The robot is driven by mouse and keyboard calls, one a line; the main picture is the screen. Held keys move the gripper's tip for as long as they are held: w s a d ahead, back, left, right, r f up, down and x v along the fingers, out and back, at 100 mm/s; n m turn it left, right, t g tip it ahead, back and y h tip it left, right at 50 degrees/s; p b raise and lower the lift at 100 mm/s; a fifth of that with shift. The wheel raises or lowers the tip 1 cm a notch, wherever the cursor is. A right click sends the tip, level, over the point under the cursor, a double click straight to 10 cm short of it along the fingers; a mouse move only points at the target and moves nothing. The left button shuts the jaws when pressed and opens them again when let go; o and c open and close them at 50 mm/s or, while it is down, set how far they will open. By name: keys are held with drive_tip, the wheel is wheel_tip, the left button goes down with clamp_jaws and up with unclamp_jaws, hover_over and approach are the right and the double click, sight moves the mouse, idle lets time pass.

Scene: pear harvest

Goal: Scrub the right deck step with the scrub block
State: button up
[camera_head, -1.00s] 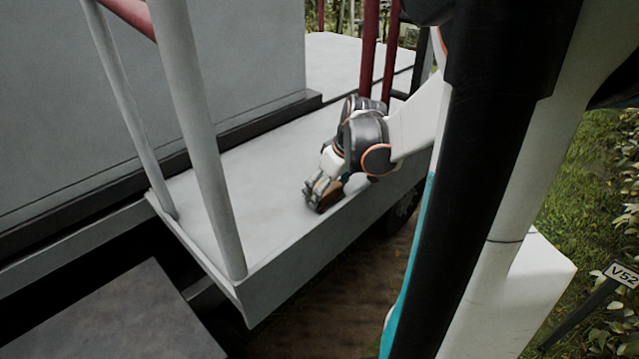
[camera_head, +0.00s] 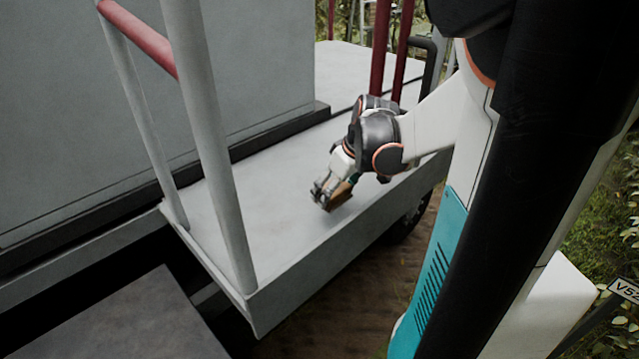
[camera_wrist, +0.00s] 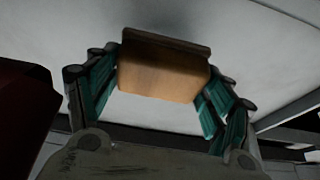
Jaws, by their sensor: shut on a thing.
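The deck step (camera_head: 290,180) is a long pale grey platform beside a grey wall in the head view. My gripper (camera_head: 326,193) is over its middle, near the outer edge, pointing down. It is shut on the scrub block (camera_head: 340,196), a brown block with a darker underside. In the wrist view the scrub block (camera_wrist: 162,76) sits between the green-padded fingers, its dark side against or close to the pale step surface (camera_wrist: 220,25). I cannot tell for certain whether it touches.
A grey post (camera_head: 208,140) and a thinner post stand at the step's near end, with a red rail (camera_head: 138,38) above. Red posts (camera_head: 380,50) stand beyond my wrist. A dark panel (camera_head: 125,318) lies at lower left. The step surface left of my gripper is clear.

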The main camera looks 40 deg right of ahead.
drive_tip(key=shift+r, duration=0.65)
drive_tip(key=shift+p, duration=0.3)
drive_tip(key=shift+d+r+p, duration=0.1)
drive_tip(key=shift+r+p, duration=1)
drive_tip(key=shift+r, duration=0.45)
